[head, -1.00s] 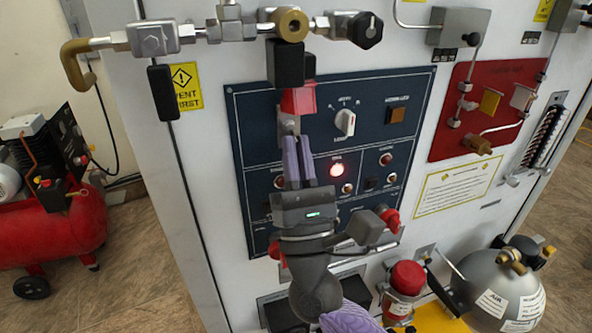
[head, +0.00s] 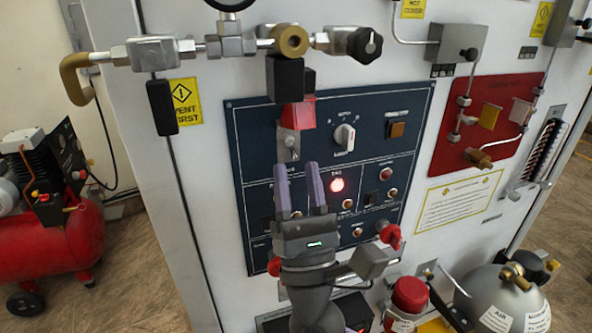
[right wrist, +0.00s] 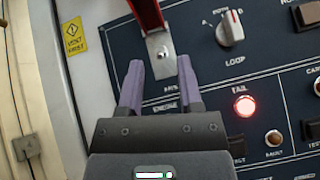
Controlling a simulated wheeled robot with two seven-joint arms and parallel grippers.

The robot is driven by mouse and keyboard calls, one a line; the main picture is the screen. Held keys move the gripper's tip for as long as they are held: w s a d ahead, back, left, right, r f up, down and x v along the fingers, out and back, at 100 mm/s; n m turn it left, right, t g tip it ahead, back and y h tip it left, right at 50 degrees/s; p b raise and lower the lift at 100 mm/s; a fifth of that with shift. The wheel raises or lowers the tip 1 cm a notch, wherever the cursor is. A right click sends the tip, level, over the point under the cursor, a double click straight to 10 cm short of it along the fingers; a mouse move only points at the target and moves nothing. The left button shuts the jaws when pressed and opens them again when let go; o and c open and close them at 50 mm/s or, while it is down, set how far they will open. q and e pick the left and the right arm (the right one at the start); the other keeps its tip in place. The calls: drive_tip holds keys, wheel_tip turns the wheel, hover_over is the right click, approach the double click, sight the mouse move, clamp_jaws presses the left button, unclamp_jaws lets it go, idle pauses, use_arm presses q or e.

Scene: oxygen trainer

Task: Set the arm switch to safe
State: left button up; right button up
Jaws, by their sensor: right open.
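The switch under the red guard is a small metal toggle (head: 291,143) on a bare metal plate. The red guard (head: 297,113) stands raised above it. In the right wrist view the toggle (right wrist: 161,51) sits just beyond my fingertips and the red guard (right wrist: 147,13) is above it. My right gripper (head: 298,167) has purple fingers spread apart, empty, just below the toggle in the head view. It also shows open in the right wrist view (right wrist: 160,65). I cannot read which way the toggle's labels run. My left gripper is not in view.
The dark blue panel (head: 250,140) also carries a white rotary knob (head: 344,137) and a lit red lamp (head: 337,185), right of the gripper. A black block (head: 285,78) under the brass fitting overhangs the guard. A red emergency-style knob (head: 391,236) sits lower right.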

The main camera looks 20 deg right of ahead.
drive_tip(key=b+v, duration=0.2)
drive_tip(key=v, duration=0.6)
drive_tip(key=shift+f, duration=0.2)
drive_tip(key=shift+s+d, duration=0.1)
